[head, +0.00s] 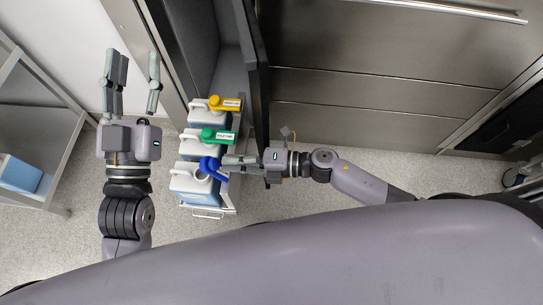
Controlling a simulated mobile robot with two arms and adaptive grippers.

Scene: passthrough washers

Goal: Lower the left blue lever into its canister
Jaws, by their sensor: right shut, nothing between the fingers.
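Three white canisters with blue lower parts stand in a row in a narrow bay. The nearest canister (186,183) carries the blue lever (210,165), which shows as a blue piece on its top, partly hidden by my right gripper. My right gripper (227,164) reaches in from the right, its fingers shut and empty, over or against the lever's right side; I cannot tell whether they touch. How far the lever is raised is unclear from above. My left gripper (132,55) is open and empty, to the left of the canisters and pointing to the picture's top.
The other canisters have a green lever (218,135) and a yellow lever (226,104). A wire rack edge (208,213) lies below the canisters. A dark door panel (257,75) stands to their right. A metal shelf (38,110) is at far left. The floor between is clear.

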